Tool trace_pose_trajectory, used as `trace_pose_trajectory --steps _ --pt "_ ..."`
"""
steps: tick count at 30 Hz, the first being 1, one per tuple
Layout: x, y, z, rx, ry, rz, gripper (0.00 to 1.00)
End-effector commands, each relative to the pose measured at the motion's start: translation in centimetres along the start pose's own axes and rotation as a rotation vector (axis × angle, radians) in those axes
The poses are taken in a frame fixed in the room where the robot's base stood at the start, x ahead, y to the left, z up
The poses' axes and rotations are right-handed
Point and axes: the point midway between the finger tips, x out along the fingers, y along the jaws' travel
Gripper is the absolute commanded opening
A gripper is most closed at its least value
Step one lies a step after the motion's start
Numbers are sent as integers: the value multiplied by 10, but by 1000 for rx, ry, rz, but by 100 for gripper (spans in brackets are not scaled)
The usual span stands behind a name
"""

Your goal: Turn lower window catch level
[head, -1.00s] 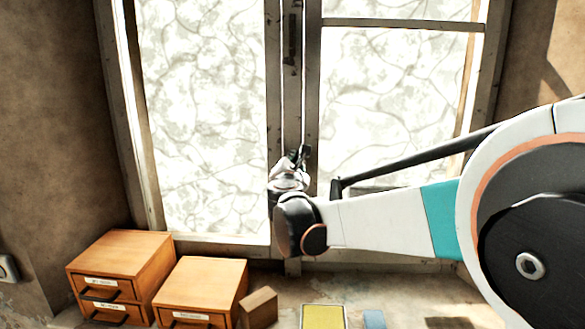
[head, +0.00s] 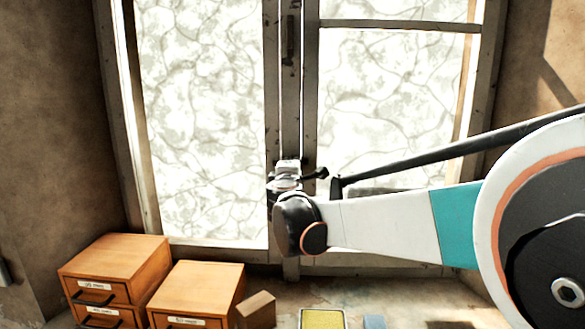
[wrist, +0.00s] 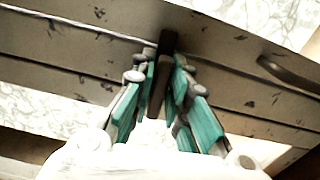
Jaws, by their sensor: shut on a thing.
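The lower window catch (head: 319,173) is a dark lever on the middle post of the window, and its visible end points right, close to level. My gripper (head: 288,172) is at the catch, and my wrist hides much of it in the head view. In the wrist view, the teal-padded fingers of my gripper (wrist: 165,62) are shut on the dark catch bar (wrist: 158,88), one finger on each side. The catch's pivot is hard to make out.
An upper catch (head: 290,40) hangs upright on the middle post (head: 291,110); it also shows in the wrist view (wrist: 288,77). Wooden drawer boxes (head: 118,262), a small brown block (head: 256,309), a yellow pad (head: 322,319) and a blue item (head: 374,322) sit below the window.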

Motion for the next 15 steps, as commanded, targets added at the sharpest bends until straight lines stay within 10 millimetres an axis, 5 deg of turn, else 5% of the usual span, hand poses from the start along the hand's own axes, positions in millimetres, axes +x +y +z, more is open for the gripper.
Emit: trace_pose_trajectory --steps 15 --pt "-1 -2 1 81 -1 -1 0"
